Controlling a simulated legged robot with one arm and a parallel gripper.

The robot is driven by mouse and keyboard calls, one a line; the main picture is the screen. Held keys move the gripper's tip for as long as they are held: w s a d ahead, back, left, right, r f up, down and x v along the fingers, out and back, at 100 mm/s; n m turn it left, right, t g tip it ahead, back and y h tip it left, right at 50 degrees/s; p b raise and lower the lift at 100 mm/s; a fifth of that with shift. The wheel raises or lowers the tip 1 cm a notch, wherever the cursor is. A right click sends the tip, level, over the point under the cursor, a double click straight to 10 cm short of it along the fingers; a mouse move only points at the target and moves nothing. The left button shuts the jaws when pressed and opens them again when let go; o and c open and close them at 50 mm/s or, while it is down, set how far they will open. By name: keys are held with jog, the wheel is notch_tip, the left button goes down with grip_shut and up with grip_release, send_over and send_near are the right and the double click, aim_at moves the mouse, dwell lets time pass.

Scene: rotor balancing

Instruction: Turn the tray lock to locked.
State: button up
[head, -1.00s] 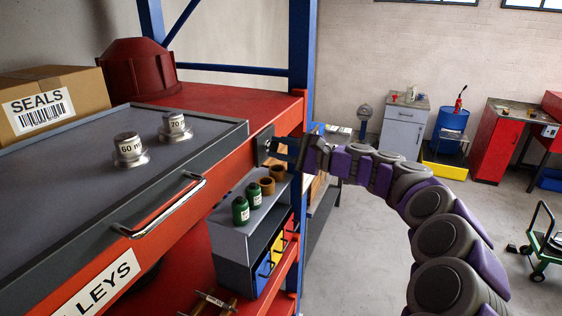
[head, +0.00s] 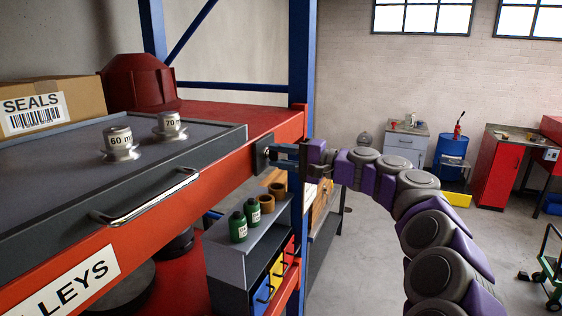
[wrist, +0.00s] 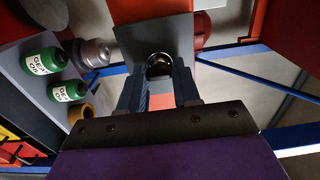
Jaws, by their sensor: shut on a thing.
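The tray lock (head: 262,153) is a small dark plate on the red front rail, at the right end of the tray (head: 60,205). My gripper (head: 274,153) reaches it from the right, its fingers up against the lock. In the wrist view, a grey plate (wrist: 150,28) faces my gripper (wrist: 158,76). A round, shiny knob (wrist: 158,62) sits between the two fingers, and they are shut on it. The fingers partly hide the lock, and I cannot read its setting.
Two weights (head: 119,143) (head: 169,126) stand on the tray, which has a chrome handle (head: 150,200). Below are green bottles (head: 238,226) on a grey shelf unit. A blue rack post (head: 301,70) rises close behind my gripper. Open floor lies to the right.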

jog(key=shift+f, duration=0.25)
jog(key=o, duration=1)
jog(key=shift+o, duration=0.3)
jog(key=shift+a+r, duration=0.1)
jog(key=shift+r, duration=0.05)
jog(key=v, duration=1.7)
jog(key=shift+d+p, duration=0.3)
jog(key=shift+p, duration=0.15)
jog(key=shift+a, duration=0.15)
